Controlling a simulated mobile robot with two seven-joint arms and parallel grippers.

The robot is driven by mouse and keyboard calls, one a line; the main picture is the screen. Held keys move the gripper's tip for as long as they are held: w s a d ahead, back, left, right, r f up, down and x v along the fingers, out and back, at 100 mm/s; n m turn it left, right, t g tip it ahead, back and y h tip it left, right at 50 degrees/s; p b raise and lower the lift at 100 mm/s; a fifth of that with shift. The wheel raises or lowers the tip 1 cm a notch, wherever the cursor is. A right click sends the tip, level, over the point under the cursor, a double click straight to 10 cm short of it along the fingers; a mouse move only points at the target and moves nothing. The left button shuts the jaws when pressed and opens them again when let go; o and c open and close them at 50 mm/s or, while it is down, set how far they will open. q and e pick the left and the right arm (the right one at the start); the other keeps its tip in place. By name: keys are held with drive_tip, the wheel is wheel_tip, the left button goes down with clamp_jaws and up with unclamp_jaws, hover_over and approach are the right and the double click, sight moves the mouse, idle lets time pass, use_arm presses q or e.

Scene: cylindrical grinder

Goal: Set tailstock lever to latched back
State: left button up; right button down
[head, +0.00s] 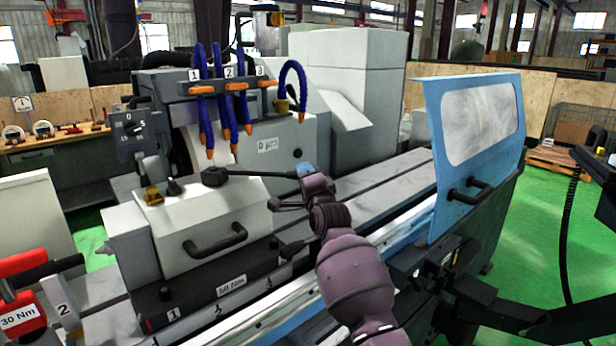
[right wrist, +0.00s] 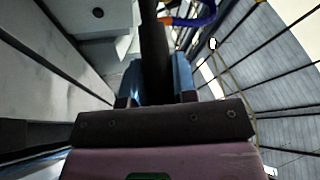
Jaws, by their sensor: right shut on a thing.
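The tailstock lever (head: 262,174) is a dark bar with a round black hub at its left end, above the light grey tailstock housing (head: 205,219). It lies about level in the head view, pointing right. My right gripper (head: 300,178) is at the lever's right end and shut on it. In the right wrist view the lever (right wrist: 153,45) is a dark bar running up from between the fingers (right wrist: 156,100). The exact finger contact is hidden there. My left gripper is not in view.
Blue coolant hoses (head: 228,100) with orange tips hang behind the housing. A black handle (head: 215,241) is on the housing's front. A blue door with a window (head: 480,124) stands at right. The machine's table (head: 375,180) looks clear beyond my gripper. A red 30 Nm item (head: 20,312) is at lower left.

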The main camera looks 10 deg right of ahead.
drive_tip(key=shift+a+f, duration=0.1)
drive_tip(key=shift+f, duration=0.25)
drive_tip(key=c, duration=1.3)
unclamp_jaws()
drive_tip(key=o, duration=0.4)
drive_tip(key=shift+s+r, duration=0.25)
drive_tip(key=shift+w, duration=0.1)
drive_tip(key=v, duration=1.1)
drive_tip(key=shift+b, duration=0.35)
drive_tip(key=shift+w, duration=0.1)
